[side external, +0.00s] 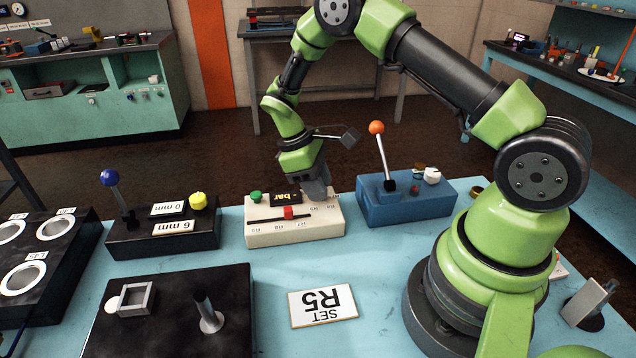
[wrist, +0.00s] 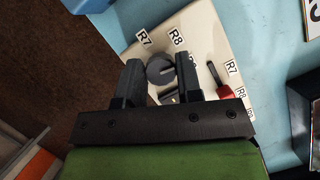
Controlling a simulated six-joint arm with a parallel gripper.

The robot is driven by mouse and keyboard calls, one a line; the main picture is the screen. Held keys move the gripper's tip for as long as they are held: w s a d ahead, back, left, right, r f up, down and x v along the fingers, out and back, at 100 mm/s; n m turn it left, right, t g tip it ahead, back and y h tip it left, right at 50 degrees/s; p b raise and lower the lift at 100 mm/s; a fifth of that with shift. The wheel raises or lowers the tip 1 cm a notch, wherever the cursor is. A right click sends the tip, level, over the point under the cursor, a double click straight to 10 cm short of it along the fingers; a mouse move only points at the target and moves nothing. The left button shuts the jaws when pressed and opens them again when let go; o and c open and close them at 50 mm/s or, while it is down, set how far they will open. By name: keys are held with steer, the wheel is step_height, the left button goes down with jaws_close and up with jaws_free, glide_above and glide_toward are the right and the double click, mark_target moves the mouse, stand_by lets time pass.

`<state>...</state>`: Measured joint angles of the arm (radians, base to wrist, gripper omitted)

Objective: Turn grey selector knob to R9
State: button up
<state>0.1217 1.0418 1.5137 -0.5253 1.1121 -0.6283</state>
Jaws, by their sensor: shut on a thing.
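The grey selector knob (wrist: 160,69) is a dark round knob with a pointer line, on the cream box (side external: 265,233). In the side view my gripper (side external: 318,190) reaches down over the right part of the cream box and hides the knob. I cannot tell exactly which label the pointer faces.
The cream box also has a red slider (side external: 289,212) and a green button (side external: 256,196). A blue box (side external: 400,208) with an orange-topped lever stands to the right, a black box (side external: 135,240) with a blue-topped lever to the left. A card (side external: 323,305) reading SET R5 lies in front.

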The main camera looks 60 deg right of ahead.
steer(key=m+y, duration=0.1)
steer(key=m, duration=0.3)
steer(key=shift+w+y, duration=0.1)
steer(key=shift+y, duration=0.2)
stand_by(0.3)
steer(key=o, duration=0.9)
steer(key=shift+o, duration=0.2)
steer(key=v, duration=1)
